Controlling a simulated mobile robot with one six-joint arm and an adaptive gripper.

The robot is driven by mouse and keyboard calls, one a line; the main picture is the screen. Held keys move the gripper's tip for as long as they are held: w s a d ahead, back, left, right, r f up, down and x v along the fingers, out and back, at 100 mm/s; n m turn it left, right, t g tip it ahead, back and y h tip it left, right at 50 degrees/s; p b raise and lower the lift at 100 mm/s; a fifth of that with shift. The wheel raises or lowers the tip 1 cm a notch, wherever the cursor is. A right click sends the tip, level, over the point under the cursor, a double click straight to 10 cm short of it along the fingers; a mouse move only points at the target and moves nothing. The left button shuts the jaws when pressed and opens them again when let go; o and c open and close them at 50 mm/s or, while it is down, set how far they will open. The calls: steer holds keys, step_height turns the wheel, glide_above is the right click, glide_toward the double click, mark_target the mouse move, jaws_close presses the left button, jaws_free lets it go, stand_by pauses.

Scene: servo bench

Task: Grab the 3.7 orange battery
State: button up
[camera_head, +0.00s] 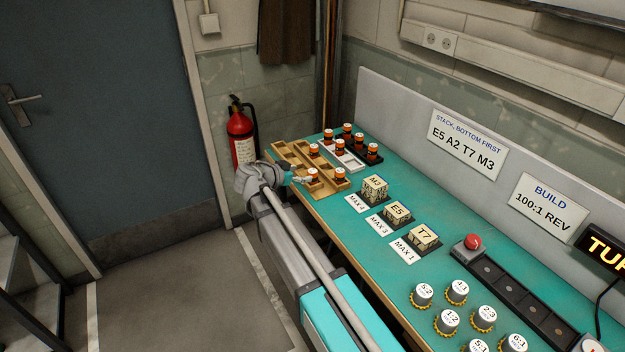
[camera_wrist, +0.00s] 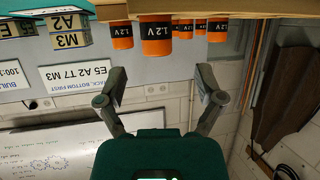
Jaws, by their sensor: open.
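Several orange batteries with dark bands and pale tops stand in a wooden tray (camera_head: 328,189), a white tray (camera_head: 352,165) and a black tray (camera_head: 376,160). The battery nearest my gripper (camera_head: 299,179) is in the wooden tray (camera_head: 313,175); its label is too small to read. In the wrist view, which is upside down, a battery marked 1.2 V (camera_wrist: 155,38) is beyond the open, empty fingers (camera_wrist: 162,84). Another marked 1.2 V (camera_wrist: 217,28) is to its right. No 3.7 mark is readable in either view.
Labelled blocks on dark pads, such as E5 (camera_head: 397,212), stand right of the trays. A red button (camera_head: 473,242) and several numbered gears (camera_head: 447,321) are nearer. The back panel (camera_head: 400,110) bounds the teal bench. Bare bench top (camera_head: 400,178) lies between blocks and panel.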

mark_target(309, 172)
steer(key=shift+b+x, duration=0.95)
steer(key=shift+x, duration=1.1)
steer(key=shift+w+d+f, duration=0.25)
steer(key=shift+d+f, duration=0.1)
steer(key=shift+d, duration=0.1)
jaws_close()
